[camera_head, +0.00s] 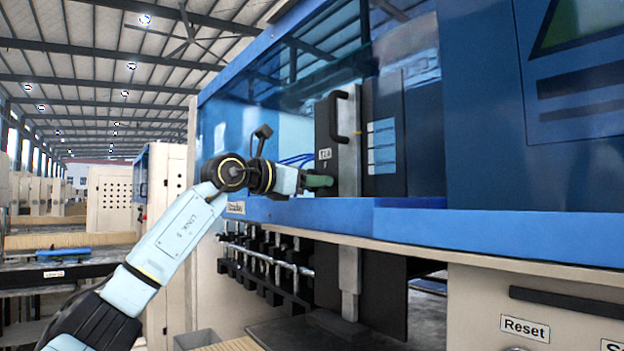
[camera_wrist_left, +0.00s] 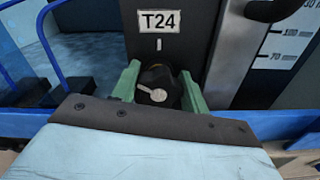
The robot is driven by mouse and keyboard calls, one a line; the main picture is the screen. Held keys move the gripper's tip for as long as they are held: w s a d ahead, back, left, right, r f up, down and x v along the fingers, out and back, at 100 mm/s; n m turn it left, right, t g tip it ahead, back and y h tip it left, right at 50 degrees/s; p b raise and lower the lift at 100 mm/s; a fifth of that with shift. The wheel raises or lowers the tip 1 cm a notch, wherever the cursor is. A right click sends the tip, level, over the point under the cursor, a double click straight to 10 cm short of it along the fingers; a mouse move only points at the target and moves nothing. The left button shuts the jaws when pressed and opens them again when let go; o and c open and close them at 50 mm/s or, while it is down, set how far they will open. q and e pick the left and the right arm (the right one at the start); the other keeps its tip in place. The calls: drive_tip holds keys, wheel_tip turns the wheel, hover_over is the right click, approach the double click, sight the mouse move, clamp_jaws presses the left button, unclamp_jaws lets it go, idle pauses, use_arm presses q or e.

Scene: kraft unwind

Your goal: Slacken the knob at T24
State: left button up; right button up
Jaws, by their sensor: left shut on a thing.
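The T24 knob (camera_wrist_left: 157,88) is black with a pale pointer mark on its face, and it sits just below the T24 label (camera_wrist_left: 159,21) in the left wrist view. My left gripper (camera_wrist_left: 160,90) has its green fingers on both sides of the knob and is shut on it. In the head view my left gripper (camera_head: 318,181) reaches the black T24 plate (camera_head: 326,120), and the knob is hidden behind the fingers. The T24 label also shows small in the head view (camera_head: 325,154). My right gripper is not in view.
A black handle (camera_head: 338,117) stands out above the gripper. A scale (camera_wrist_left: 290,45) is to the right of the plate. The blue machine frame (camera_head: 300,212) runs below my wrist. A Reset label (camera_head: 525,328) is at lower right.

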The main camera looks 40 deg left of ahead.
use_arm(q)
drive_tip(key=shift+r+n, duration=0.1)
drive_tip(key=shift+n, duration=1.1)
drive_tip(key=o, duration=0.6)
drive_tip(key=shift+o, duration=0.5)
drive_tip(key=shift+w, duration=0.15)
